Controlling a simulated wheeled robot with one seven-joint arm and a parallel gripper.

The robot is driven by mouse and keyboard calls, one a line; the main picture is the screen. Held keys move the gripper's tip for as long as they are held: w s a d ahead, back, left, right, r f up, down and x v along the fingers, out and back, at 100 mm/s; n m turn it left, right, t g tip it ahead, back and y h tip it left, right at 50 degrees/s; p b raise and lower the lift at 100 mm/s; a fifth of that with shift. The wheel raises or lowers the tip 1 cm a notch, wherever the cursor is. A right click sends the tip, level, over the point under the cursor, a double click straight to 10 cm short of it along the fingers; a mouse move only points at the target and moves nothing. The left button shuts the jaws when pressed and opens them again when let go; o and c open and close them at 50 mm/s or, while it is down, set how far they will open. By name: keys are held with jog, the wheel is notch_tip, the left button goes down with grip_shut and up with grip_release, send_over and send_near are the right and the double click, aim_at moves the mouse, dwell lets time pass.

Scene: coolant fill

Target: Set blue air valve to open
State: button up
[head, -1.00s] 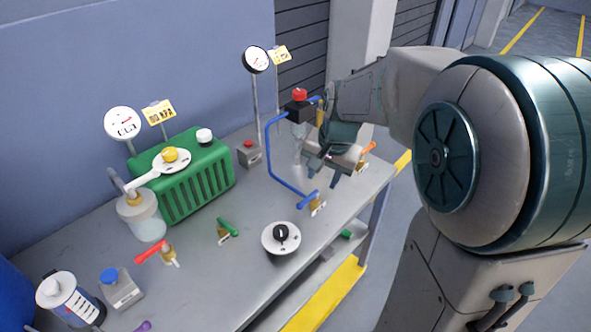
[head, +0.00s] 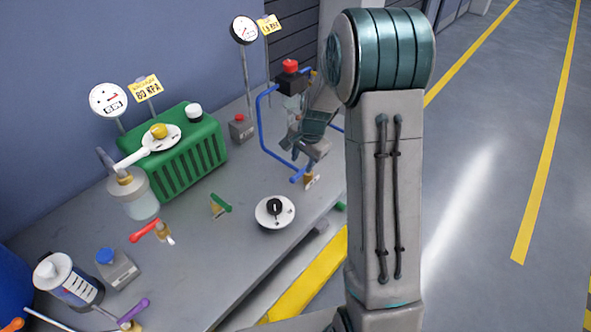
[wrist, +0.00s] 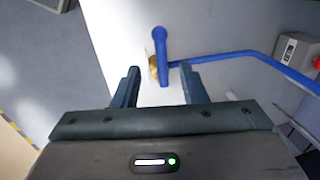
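The blue air valve, with a blue lever handle (head: 299,175) on a brass body (head: 309,178), sits near the table's front right edge at the lower end of a blue pipe (head: 262,125). In the wrist view, the blue handle (wrist: 160,45) runs up and down the picture, its lower end appearing between the fingertips. My gripper (wrist: 159,72) is open, with a finger on each side of the handle and visible gaps. In the head view, my gripper (head: 298,142) is above the valve; its depth relative to the handle is hard to tell.
A red-topped black unit (head: 290,78) stands behind the valve. A round black-knob dial (head: 275,211), green valve (head: 220,203) and red valve (head: 147,230) lie left. A grey box with red button (head: 241,128) stands behind. My arm hides the table's right end.

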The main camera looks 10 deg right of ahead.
aim_at(298, 174)
jog(key=shift+w+a+f+p, duration=0.15)
jog(key=shift+f, duration=0.8)
jog(key=shift+w+a+f+p, duration=0.1)
jog(key=shift+f, duration=0.85)
jog(key=shift+w+a+f+p, duration=0.15)
jog(key=shift+f, duration=0.8)
